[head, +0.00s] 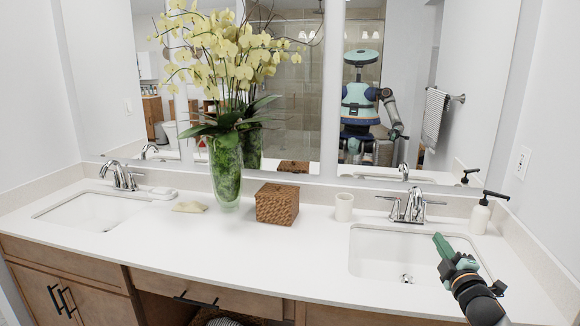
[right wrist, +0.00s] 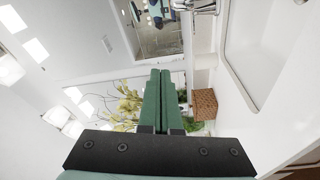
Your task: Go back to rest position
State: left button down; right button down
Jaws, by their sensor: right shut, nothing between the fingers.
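My right gripper (head: 440,242) reaches in from the lower right in the head view, over the right sink (head: 375,248). Its green fingers are together and hold nothing. In the right wrist view the closed fingers (right wrist: 163,98) point toward the flower vase and the woven box. My left gripper is not in the head view directly. A reflection of my body (head: 360,100) shows in the mirror.
The white counter (head: 290,250) bears a green glass vase (head: 226,170) of yellow orchids, a woven box (head: 277,204), a white cup (head: 344,206), a soap dispenser (head: 480,215) and a right faucet (head: 413,207). The left sink (head: 90,211) is empty. The front middle counter is clear.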

notch_tip(320, 180, up, 6)
jog(key=a+m+t, duration=0.2)
jog(key=m, duration=0.1)
jog(key=s+a+f+m+g, duration=0.2)
jog(key=s+f+m, duration=0.15)
jog(key=f, duration=0.45)
jog(key=s+a+f+m+g, duration=0.2)
jog(key=s+a+f, duration=0.15)
jog(key=f, duration=0.45)
jog(key=s+a+f+m+g, duration=0.2)
jog(key=s+f+m+g, duration=0.15)
jog(key=f, duration=0.45)
jog(key=s+a+f+g+y, duration=0.1)
jog(key=s+a+f, duration=0.2)
jog(key=s, duration=0.7)
jog(key=s+a+f+g+y, duration=0.1)
jog(key=s+a+f, duration=0.3)
jog(key=s, duration=0.6)
jog(key=s+a+f+g+y, duration=0.1)
jog(key=s+a+f+g, duration=0.1)
jog(key=s+f, duration=0.5)
jog(key=s+a, duration=0.1)
jog(key=s, duration=0.2)
jog(key=shift+a, duration=0.15)
jog(key=shift+f, duration=0.1)
